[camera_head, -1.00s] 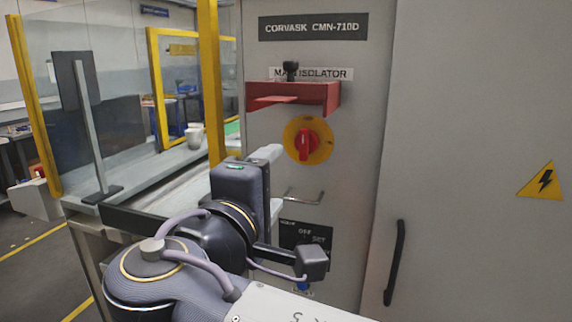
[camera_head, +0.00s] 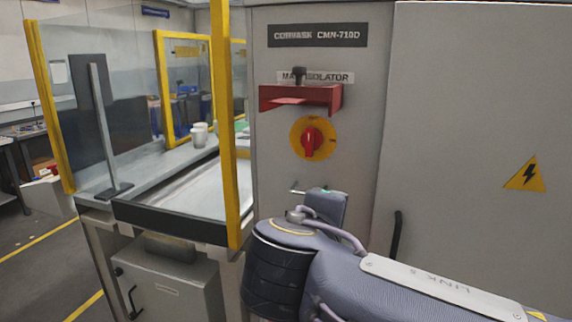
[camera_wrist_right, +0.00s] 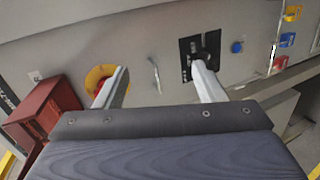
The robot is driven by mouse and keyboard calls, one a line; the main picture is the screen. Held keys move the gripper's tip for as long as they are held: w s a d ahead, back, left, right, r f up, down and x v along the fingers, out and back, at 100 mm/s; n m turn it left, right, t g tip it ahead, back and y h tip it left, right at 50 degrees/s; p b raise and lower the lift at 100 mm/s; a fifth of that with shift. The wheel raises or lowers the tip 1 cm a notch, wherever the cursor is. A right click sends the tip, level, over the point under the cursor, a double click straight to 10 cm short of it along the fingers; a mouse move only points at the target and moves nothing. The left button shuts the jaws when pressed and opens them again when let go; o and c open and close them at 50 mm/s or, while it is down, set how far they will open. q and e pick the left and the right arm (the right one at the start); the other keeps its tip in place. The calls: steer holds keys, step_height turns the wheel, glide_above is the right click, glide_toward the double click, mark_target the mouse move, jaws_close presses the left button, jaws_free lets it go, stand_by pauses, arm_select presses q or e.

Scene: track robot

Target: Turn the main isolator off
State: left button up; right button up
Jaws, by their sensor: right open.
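The main isolator (camera_head: 313,142) is a red knob on a round yellow plate, its grip about upright. In the right wrist view the yellow plate (camera_wrist_right: 97,73) is partly behind the left finger, and the red cover (camera_wrist_right: 50,103) is at the left. My right gripper (camera_wrist_right: 160,84) is open and empty, apart from the panel as far as I can tell. In the head view my right arm hides its fingers. My left gripper is not in view.
A black switch plate (camera_wrist_right: 186,45) lies behind the right finger. A thin metal handle (camera_wrist_right: 155,72) sits between the fingers. A yellow post (camera_head: 221,120) and a bench stand left of the cabinet; a door handle (camera_head: 398,235) is at the right.

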steer(key=s+d+f+m+g+y+p, duration=0.1)
steer(key=s+d+f+m+g, duration=0.15)
steer(key=d+f, duration=0.4)
steer(key=s+d+f+m+g+y+p, duration=0.1)
steer(key=s+d+f+m+g+y, duration=0.2)
steer(key=d+f, duration=0.35)
steer(key=s+f+m+g+y+p, duration=0.1)
steer(key=s+f+m+y, duration=0.1)
steer(key=s, duration=0.5)
steer(key=s+f+m+g+y+p, duration=0.1)
steer(key=s+f+m+y, duration=0.2)
steer(key=s+f+m, duration=0.2)
steer(key=s+m, duration=0.2)
steer(key=shift+s+d+f+p, duration=0.25)
steer(key=shift+s+f+p, duration=0.05)
steer(key=shift+p, duration=0.1)
steer(key=shift+c, duration=0.3)
